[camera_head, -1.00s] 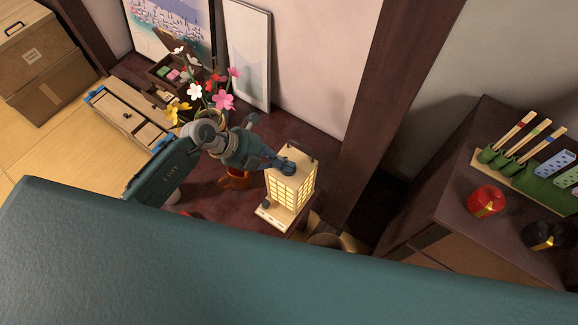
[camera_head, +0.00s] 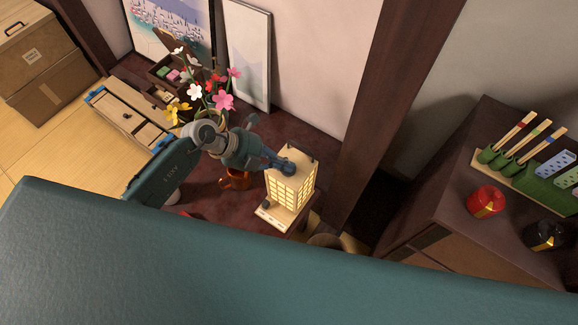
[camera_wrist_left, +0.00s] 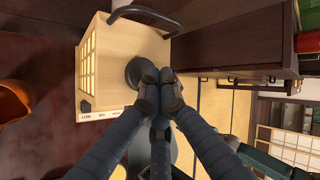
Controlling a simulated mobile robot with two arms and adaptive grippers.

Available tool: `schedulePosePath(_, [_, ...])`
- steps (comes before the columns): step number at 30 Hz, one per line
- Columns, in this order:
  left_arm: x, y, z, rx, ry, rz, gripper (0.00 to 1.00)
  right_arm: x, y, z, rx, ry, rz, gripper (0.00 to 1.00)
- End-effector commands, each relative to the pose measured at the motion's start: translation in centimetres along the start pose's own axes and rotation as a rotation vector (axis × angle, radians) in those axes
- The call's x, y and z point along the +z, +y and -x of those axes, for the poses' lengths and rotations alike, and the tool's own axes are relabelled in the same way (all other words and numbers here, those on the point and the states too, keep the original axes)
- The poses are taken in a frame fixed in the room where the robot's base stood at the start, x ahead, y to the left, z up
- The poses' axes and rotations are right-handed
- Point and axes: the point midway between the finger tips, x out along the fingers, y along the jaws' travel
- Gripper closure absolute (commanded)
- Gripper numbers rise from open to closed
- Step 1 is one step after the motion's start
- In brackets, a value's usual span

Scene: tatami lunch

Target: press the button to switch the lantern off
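The lantern (camera_head: 288,187) is a pale wooden box with lattice panes that glow warm yellow. It stands upright on the dark low table, and also shows in the left wrist view (camera_wrist_left: 110,50). A dark round piece (camera_wrist_left: 134,72) sits on its pale top face. A small dark knob (camera_wrist_left: 85,107) is at its base beside printed labels. My left gripper (camera_head: 285,167) is over the lantern's top. In the left wrist view its fingertips (camera_wrist_left: 160,80) are together with nothing seen between them, overlapping the round piece's edge. I cannot tell whether they touch it. My right gripper is out of view.
A vase of flowers (camera_head: 222,101) and an orange-brown pot (camera_head: 236,179) stand close by the arm. A dark handle (camera_wrist_left: 142,13) arches at the lantern's top. A dark wooden post (camera_head: 385,85) rises behind it. A cabinet (camera_head: 440,210) with a red container (camera_head: 486,201) stands at right.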

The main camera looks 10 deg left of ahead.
Motion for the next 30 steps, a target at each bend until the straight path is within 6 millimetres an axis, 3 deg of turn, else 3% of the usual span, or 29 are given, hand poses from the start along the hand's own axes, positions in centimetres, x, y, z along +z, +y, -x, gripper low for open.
schedulePosePath(30, [0.02, 0.98, -0.92, 0.001, 0.0, 0.0, 1.0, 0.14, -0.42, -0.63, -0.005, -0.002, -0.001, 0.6])
